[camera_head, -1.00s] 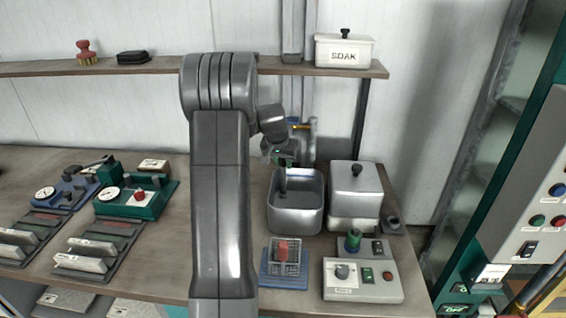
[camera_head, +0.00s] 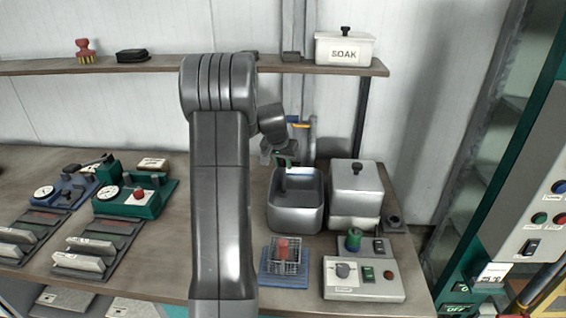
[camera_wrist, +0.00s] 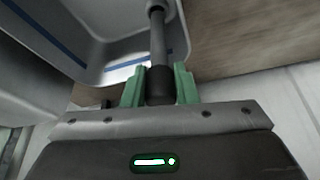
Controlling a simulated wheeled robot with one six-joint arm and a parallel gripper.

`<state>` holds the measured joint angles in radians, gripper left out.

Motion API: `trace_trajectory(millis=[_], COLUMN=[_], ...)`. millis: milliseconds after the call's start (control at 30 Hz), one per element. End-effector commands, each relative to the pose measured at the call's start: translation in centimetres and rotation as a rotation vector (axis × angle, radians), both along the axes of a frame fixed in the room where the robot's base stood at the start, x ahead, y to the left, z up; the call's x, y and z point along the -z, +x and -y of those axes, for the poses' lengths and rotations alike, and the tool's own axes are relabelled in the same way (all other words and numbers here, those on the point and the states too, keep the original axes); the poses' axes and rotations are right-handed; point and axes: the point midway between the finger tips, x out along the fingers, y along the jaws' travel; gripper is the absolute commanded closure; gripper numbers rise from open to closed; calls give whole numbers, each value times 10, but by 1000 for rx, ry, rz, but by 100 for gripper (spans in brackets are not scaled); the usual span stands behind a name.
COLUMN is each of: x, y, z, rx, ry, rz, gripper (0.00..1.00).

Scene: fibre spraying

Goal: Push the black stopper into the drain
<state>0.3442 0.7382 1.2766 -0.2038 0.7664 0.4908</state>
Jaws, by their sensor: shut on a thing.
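My gripper (camera_head: 284,161) hangs over the back part of a grey metal basin (camera_head: 296,218), its green jaws pointing down. In the wrist view my gripper (camera_wrist: 159,87) is shut on the black end of a dark upright rod, which looks like the stem of the black stopper (camera_wrist: 158,45). The stem (camera_head: 283,180) reaches down into the basin in the head view. Its far end widens to a lighter grey part at the wrist view's top edge. The drain is not visible, and I cannot tell whether the stopper touches it. The basin's inner wall shows a blue line.
A lidded grey box (camera_head: 355,183) stands close to the basin's right. A wire basket on a blue tray (camera_head: 283,282) and a control box (camera_head: 362,284) stand in front. A shelf (camera_head: 150,67) runs behind, with a white SOAK box (camera_head: 345,49).

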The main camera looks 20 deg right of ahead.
Motion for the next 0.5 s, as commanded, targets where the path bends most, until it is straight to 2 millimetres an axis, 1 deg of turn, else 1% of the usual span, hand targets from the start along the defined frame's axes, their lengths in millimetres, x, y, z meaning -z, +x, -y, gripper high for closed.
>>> trace_trajectory(millis=[500], x=[14], y=[0], z=[0], rx=[0], ry=[0], rz=[0], gripper=[98])
